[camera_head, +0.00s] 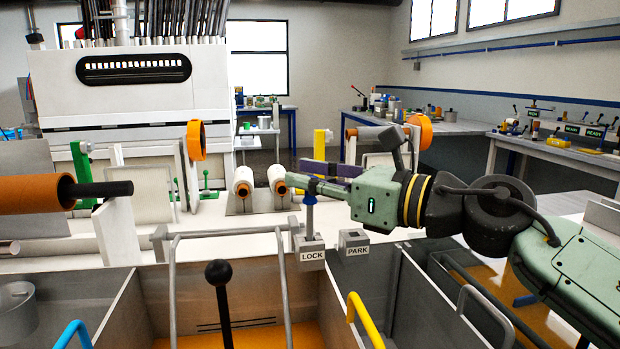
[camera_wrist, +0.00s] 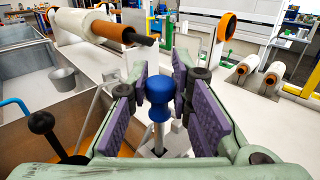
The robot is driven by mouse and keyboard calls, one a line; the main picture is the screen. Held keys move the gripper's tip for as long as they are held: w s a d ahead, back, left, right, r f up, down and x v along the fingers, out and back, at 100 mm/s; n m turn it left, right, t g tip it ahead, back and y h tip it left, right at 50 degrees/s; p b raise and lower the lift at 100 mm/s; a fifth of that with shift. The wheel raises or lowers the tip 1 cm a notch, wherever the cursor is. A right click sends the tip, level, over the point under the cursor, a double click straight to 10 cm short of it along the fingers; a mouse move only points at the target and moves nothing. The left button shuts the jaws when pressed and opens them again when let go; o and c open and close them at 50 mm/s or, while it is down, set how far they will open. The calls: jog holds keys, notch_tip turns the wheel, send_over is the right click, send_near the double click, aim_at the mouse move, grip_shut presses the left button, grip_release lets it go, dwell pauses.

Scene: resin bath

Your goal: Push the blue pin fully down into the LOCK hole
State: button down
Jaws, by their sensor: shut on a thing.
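My gripper (camera_head: 312,182) reaches in from the right over the LOCK block (camera_head: 311,243), shut on the blue pin (camera_head: 309,199). In the wrist view the pin's rounded blue head (camera_wrist: 158,95) sits between the purple finger pads of my gripper (camera_wrist: 160,82). The pin looks upright. A length of its grey shaft shows between the blue part and the top of the LOCK block, so the pin stands raised. The hole itself is hidden by the shaft and block; how deep the tip sits cannot be seen.
The PARK block (camera_head: 354,241) is just right of the LOCK block. A black-knobbed lever (camera_head: 219,275), a yellow handle (camera_head: 362,318) and open bath tanks lie in front. White rollers (camera_head: 243,181) stand behind on the white deck. Grey frame bars (camera_head: 227,231) rise to the left.

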aim_at(311, 203)
jog(key=shift+f+b, duration=1.65)
jog(key=shift+f, duration=0.15)
jog(key=c, duration=1.4)
grip_release()
jog(key=shift+o, duration=0.2)
jog(key=v, duration=1.2)
